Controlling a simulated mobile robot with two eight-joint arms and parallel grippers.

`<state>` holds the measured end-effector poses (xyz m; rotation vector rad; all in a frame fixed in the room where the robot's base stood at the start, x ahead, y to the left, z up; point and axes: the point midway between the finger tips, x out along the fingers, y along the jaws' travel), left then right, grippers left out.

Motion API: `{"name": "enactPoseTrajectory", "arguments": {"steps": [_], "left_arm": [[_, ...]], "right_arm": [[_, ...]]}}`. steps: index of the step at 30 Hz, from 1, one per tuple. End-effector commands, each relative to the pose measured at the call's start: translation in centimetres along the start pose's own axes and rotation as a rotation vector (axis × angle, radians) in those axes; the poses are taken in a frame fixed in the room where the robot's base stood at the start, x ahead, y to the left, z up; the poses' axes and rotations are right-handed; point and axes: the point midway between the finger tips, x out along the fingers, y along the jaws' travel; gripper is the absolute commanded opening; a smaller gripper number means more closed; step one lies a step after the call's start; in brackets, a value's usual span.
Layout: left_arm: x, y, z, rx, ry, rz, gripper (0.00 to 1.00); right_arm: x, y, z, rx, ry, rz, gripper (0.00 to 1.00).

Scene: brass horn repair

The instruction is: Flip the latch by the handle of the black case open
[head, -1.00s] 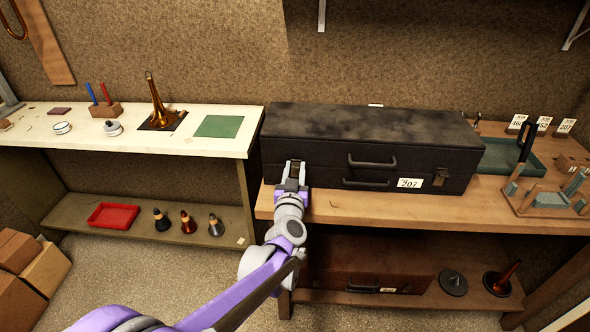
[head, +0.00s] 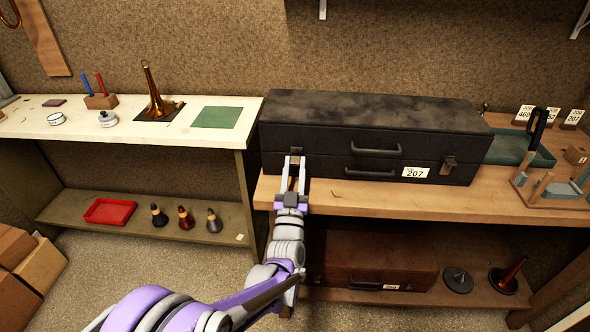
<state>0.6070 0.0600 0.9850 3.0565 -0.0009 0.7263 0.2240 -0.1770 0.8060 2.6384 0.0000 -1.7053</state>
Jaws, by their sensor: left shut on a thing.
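The black case (head: 400,115) lies on the wooden bench with its front toward me. Its front has a dark handle (head: 375,150), a second lower handle (head: 369,172), a white 207 label (head: 415,172) and a latch (head: 449,163) at the right. Another latch (head: 296,150) is near the left end, partly covered by my left gripper (head: 294,162). That gripper's fingers point at the case front and are shut on this left latch. Whether the latch is flipped is hard to tell. The case lid is down. My right gripper is out of view.
A green tray (head: 510,148) and a wooden rack (head: 548,190) stand right of the case. A brown case (head: 375,260) lies on the shelf below. The pale bench (head: 175,140) at left holds small parts.

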Motion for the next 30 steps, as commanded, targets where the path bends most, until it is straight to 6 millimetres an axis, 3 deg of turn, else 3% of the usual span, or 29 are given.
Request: {"name": "enactPoseTrajectory", "arguments": {"steps": [9, 25, 26, 30], "left_arm": [[-0.7, 0.0, 0.6, 0.0, 0.127, 0.001, 0.0], [-0.7, 0.0, 0.5, 0.0, 0.153, 0.0, 0.0], [-0.7, 0.0, 0.5, 0.0, 0.153, 0.0, 0.38], [-0.7, 0.0, 0.5, 0.0, 0.153, 0.0, 0.64]], "right_arm": [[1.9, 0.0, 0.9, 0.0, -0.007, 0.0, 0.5], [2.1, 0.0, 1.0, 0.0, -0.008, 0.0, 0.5], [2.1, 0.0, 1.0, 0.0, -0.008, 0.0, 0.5], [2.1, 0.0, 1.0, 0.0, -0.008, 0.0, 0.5]]}}
